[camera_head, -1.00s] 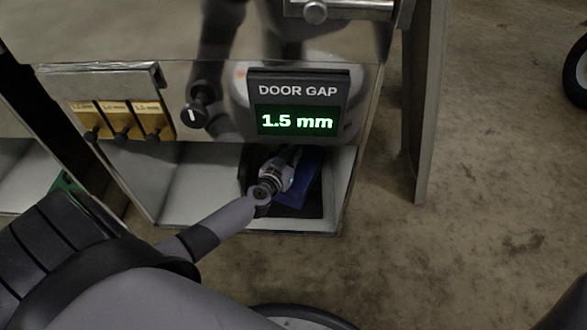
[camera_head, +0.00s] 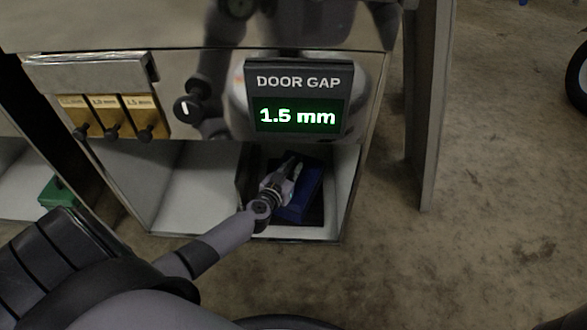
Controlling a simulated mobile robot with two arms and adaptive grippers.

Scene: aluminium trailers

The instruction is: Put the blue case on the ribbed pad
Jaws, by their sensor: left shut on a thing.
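The blue case (camera_head: 306,190) is in the right part of the low open bay under the display. My left gripper (camera_head: 286,178) reaches in from the left and is shut on the case, covering its left side. A dark pad (camera_head: 303,222) lies on the bay floor around and beneath the case; its ribs are too small to make out. I cannot tell whether the case touches the pad. My right gripper is not in view.
A display (camera_head: 298,98) reading "DOOR GAP 1.5 mm" hangs above the bay. A black knob (camera_head: 188,108) and brass gauge tags (camera_head: 110,117) are to its left. The pale bay floor (camera_head: 190,190) left of the pad is clear. A green object (camera_head: 57,193) sits at far left.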

